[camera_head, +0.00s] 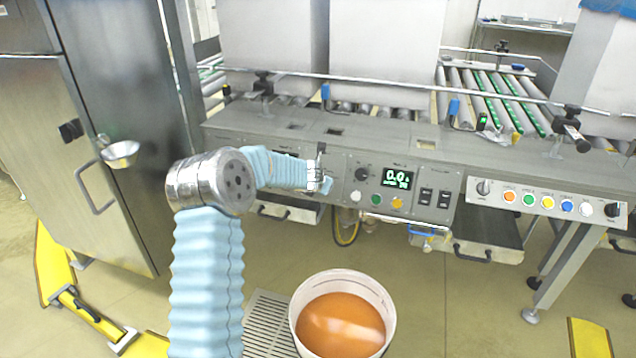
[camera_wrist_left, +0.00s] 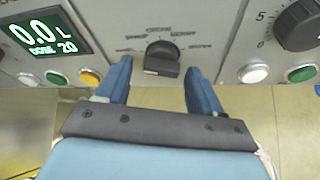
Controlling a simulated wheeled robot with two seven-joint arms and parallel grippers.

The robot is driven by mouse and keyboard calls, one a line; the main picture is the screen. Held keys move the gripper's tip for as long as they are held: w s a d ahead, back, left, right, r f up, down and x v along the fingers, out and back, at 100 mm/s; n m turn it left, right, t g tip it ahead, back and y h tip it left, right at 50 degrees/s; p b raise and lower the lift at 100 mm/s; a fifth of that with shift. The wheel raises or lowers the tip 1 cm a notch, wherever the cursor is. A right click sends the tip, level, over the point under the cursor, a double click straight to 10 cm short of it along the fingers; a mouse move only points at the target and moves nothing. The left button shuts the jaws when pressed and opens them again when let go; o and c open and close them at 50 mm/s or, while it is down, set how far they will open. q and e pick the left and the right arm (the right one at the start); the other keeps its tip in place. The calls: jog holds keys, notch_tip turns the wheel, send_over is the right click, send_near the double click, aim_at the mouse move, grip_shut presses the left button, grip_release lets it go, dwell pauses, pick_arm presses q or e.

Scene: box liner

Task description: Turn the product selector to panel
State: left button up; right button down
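The product selector (camera_wrist_left: 162,58) is a dark knob with small printed labels around its upper side, too small to read. In the left wrist view it sits on the grey panel (camera_wrist_left: 200,12) beyond and between my two blue fingertips, with gaps on both sides. My left gripper (camera_wrist_left: 158,80) is open and empty, facing the knob. In the head view my left arm in its blue sleeve reaches to the control panel (camera_head: 340,207), with the gripper (camera_head: 318,180) at its face. The selector is hidden there behind the arm and gripper. My right gripper is not in view.
A lit display (camera_wrist_left: 45,35) and a numbered dial (camera_wrist_left: 298,25) flank the selector, with coloured buttons below. A bucket of orange liquid (camera_head: 342,318) stands on the floor. A steel cabinet (camera_head: 85,130) is left; roller conveyors (camera_head: 480,95) lie behind the panel.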

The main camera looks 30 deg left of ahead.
pick_arm(q)
jog(key=v, duration=1.3)
jog(key=shift+s+d+r, duration=0.15)
jog(key=shift+s+r, duration=0.1)
jog(key=shift+s, duration=0.05)
